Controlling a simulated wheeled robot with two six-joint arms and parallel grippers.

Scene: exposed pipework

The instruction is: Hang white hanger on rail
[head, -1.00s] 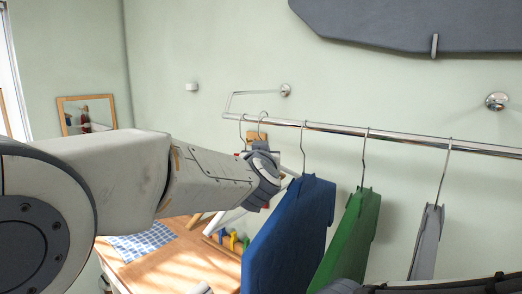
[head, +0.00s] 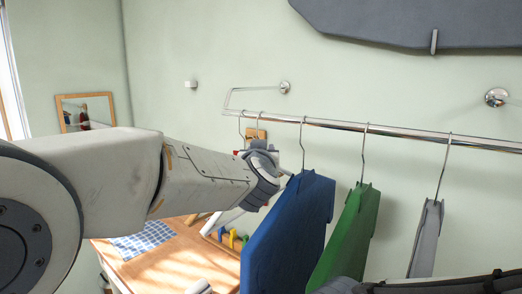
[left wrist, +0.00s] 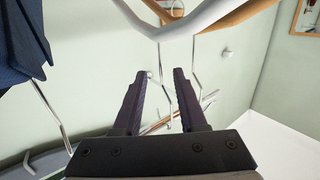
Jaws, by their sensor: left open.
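The white hanger (left wrist: 190,22) shows large at the top of the left wrist view, its wire hook running down towards the rail. In the head view its white body (head: 230,222) shows partly below my left arm. Two thin hooks rise to the left part of the metal rail (head: 400,135), one of them apparently the white hanger's. My left gripper (head: 262,165) is just below the rail, left of the blue hanger. In the left wrist view its jaws (left wrist: 158,78) are open, with a hook wire seen between or behind them; contact cannot be told.
A blue hanger (head: 290,235), a green hanger (head: 345,235) and a grey hanger (head: 427,240) hang along the rail to the right. A wooden hanger (left wrist: 250,14) shows close behind the white one. A wooden table (head: 180,268) stands below at left.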

